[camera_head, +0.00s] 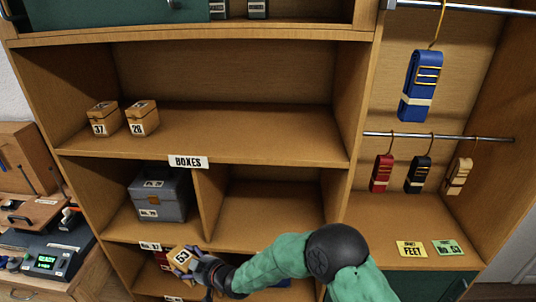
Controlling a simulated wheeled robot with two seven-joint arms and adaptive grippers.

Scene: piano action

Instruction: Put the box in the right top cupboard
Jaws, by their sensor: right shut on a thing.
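A small tan wooden box (181,258) with a number label, seemingly 53, is at the lower middle of the view. My right gripper (192,264) is shut on it, tilted, in front of the lower shelves. The fingers partly cover the box. The top cupboard (310,14) is at the upper edge, only its lower part in view. A dark green door panel (110,12) covers its left part, and its right part is open. My left gripper is not in view.
Two small wooden boxes (142,117) stand on the BOXES shelf (235,130), which has free room on the right. A grey case (160,195) sits below. Small grey items (257,9) stand in the top cupboard. Rolled belts (420,85) hang at right.

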